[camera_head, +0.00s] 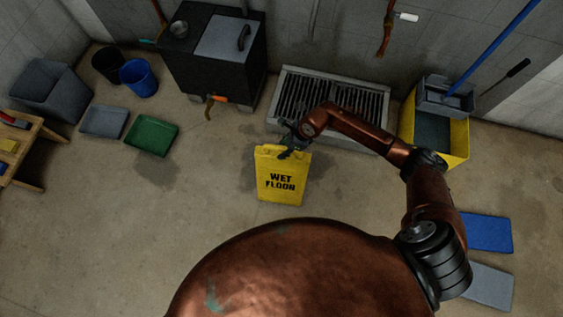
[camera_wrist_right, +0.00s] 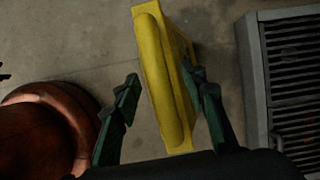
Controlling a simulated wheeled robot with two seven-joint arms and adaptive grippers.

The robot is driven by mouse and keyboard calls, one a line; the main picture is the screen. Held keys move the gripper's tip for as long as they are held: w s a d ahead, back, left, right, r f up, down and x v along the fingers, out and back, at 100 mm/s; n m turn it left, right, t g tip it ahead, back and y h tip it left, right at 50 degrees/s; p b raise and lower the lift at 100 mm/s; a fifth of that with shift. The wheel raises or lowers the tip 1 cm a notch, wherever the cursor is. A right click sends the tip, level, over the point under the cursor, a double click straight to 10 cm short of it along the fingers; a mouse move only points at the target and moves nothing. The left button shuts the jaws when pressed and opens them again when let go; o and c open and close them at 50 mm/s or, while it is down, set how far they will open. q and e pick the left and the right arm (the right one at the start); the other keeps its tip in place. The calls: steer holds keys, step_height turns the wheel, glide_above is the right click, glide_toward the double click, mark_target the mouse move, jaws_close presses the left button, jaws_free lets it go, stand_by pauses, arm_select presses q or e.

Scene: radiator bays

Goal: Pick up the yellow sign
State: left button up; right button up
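The yellow sign (camera_head: 281,182), lettered WET FLOOR, stands on the concrete floor in the middle of the head view. My right gripper (camera_head: 291,145) is at its top edge, with the arm reaching in from the right. In the right wrist view the sign (camera_wrist_right: 163,80) lies between the two dark green fingers of my right gripper (camera_wrist_right: 158,76). The fingers are spread, with a clear gap between the left finger and the sign. The right finger is close beside the sign; I cannot tell whether it touches. My left gripper is not in view.
A floor grate (camera_head: 335,97) lies behind the sign, beside a black tank (camera_head: 215,65). A yellow mop bucket (camera_head: 461,135) stands right. Green (camera_head: 151,136) and grey (camera_head: 104,121) trays lie left; a blue mat (camera_head: 486,233) lies right. Floor around the sign is clear.

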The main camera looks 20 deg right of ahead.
steer(key=shift+w+a+f, duration=0.1)
steer(key=shift+a+f, duration=0.05)
steer(key=shift+f, duration=0.1)
steer(key=shift+f, duration=0.3)
stand_by(0.4)
steer(key=shift+c, duration=0.2)
jaws_close()
steer(key=shift+r, duration=0.1)
stand_by(0.7)
